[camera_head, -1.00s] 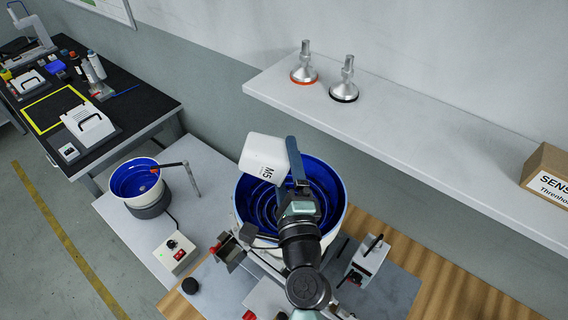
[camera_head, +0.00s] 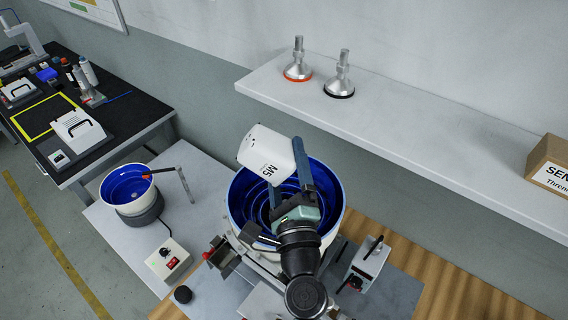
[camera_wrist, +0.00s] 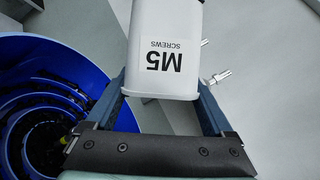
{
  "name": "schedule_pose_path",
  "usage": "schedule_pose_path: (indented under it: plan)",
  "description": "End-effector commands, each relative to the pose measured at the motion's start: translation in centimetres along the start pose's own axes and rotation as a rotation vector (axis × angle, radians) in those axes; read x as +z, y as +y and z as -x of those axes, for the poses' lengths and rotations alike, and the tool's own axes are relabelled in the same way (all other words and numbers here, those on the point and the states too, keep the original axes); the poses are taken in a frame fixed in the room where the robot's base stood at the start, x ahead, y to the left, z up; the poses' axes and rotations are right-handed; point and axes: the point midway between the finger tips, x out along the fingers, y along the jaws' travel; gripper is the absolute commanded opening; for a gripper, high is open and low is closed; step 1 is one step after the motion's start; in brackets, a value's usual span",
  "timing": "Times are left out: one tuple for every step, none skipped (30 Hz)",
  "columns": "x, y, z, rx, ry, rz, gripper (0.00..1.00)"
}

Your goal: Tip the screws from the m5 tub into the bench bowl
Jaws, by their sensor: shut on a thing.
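My gripper (camera_head: 287,178) is shut on the white M5 tub (camera_head: 262,150), with a finger on each side of it. The tub is tilted and held above the left rim of a large blue-lined bowl (camera_head: 333,200). In the wrist view the tub (camera_wrist: 165,25) shows its "M5 SCREWS" label upside down between the fingers (camera_wrist: 163,100). Its mouth and any screws inside are hidden. A smaller blue-lined bowl (camera_head: 118,191) stands apart to the left on a grey base. I cannot tell from the pictures which one is called the bench bowl.
A thin arm with an orange tip (camera_head: 165,171) reaches over the small bowl. A control box (camera_head: 170,261) sits in front of it. A shelf (camera_head: 430,135) with two metal feet and a cardboard box (camera_head: 552,165) runs along the wall. A black-topped bench (camera_head: 125,110) is at left.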

Motion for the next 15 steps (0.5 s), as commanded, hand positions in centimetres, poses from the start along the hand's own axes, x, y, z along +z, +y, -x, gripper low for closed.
schedule_pose_path:
  plan:
    - [-0.1, 0.0, 0.0, -0.005, -0.001, -0.011, 0.20]
    - [-0.1, 0.0, 0.0, -0.007, -0.001, -0.017, 0.20]
    - [-0.1, 0.0, 0.0, -0.009, -0.001, -0.024, 0.20]
    - [-0.1, 0.0, 0.0, -0.010, -0.001, -0.029, 0.20]
    - [-0.1, 0.0, 0.0, -0.011, -0.001, -0.033, 0.20]
    - [-0.1, 0.0, 0.0, -0.013, -0.001, -0.038, 0.20]
    - [-0.1, 0.0, 0.0, -0.013, -0.001, -0.041, 0.20]
    - [-0.1, 0.0, 0.0, -0.014, -0.001, -0.043, 0.20]
    - [-0.1, -0.1, 0.0, -0.014, -0.001, -0.043, 0.20]
    - [-0.1, -0.1, 0.0, -0.014, -0.001, -0.043, 0.20]
    - [0.0, -0.2, 0.0, -0.014, -0.001, -0.043, 0.20]
    - [0.1, -0.4, 0.0, -0.014, -0.001, -0.042, 0.20]
    - [0.3, -0.6, -0.1, -0.014, -0.001, -0.042, 0.20]
    - [0.5, -0.9, -0.1, -0.014, -0.001, -0.042, 0.20]
    - [0.7, -1.3, -0.2, -0.014, -0.001, -0.042, 0.20]
